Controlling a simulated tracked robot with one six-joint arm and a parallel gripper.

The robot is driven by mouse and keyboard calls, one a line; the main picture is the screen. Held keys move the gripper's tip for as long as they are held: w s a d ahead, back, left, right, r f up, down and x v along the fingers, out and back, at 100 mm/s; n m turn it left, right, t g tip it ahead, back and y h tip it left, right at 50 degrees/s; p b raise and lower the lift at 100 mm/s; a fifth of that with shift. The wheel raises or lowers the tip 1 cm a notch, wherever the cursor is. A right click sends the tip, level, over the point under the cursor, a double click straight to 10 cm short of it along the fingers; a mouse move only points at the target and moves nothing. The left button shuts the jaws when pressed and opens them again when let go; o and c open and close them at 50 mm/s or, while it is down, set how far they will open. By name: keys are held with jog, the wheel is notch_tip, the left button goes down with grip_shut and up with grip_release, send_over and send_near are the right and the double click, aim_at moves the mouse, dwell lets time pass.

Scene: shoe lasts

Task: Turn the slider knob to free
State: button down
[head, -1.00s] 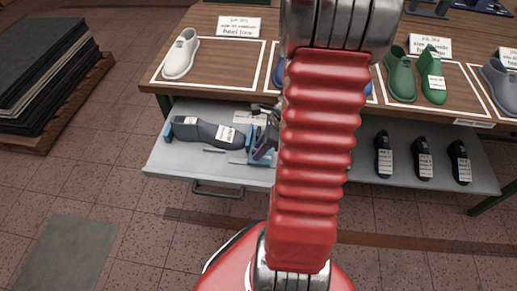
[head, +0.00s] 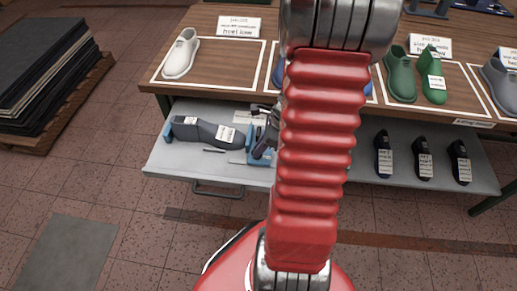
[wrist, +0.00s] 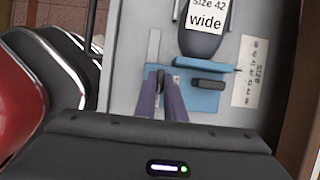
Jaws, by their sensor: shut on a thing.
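A dark grey shoe last (head: 215,134) with white labels lies in a measuring device in the open drawer. Its label in the wrist view (wrist: 205,20) reads "size 42 wide". The device's blue slider (wrist: 196,98) stands at the end of the last. My gripper (wrist: 160,80) is at the left part of this slider, with its purple-grey fingers close together. They are shut on a small dark knob (wrist: 160,74), mostly hidden between the fingertips. A separate dark bar (wrist: 208,84) sits on the slider to their right. In the head view my arm partly hides the gripper.
The grey drawer (head: 180,167) is pulled out beneath the wooden table (head: 222,65). Several dark lasts, one of them here (head: 422,158), lie at its right. A size card (wrist: 250,70) lies beside the slider. Shoes stand on the table top.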

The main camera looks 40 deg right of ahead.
jog(key=shift+s+n+y, duration=0.1)
jog(key=shift+n+y, duration=0.2)
jog(key=shift+n, duration=0.1)
jog(key=n+g, duration=0.1)
jog(key=n, duration=0.1)
jog(key=shift+f+n+y, duration=0.1)
jog(key=shift+n+y, duration=0.2)
jog(key=shift+n, duration=0.1)
jog(key=n, duration=0.1)
jog(key=n+g, duration=0.1)
jog(key=n, duration=0.1)
jog(key=n+g, duration=0.1)
jog(key=n, duration=0.1)
jog(key=shift+w+y, duration=0.25)
jog(key=shift+y, duration=0.15)
jog(key=n+g, duration=0.1)
jog(key=n, duration=0.3)
jog(key=shift+w+n+g, duration=0.1)
jog(key=shift+n+g, duration=0.3)
jog(key=n, duration=0.2)
jog(key=n+g+h, duration=0.1)
jog(key=n, duration=0.1)
jog(key=shift+w+g, duration=0.1)
jog(key=shift+g, duration=0.2)
jog(key=shift+n, duration=0.4)
jog(key=c, duration=1.8)
grip_release()
jog(key=shift+w, duration=0.1)
jog(key=shift+c, duration=0.2)
jog(key=shift+d, duration=0.1)
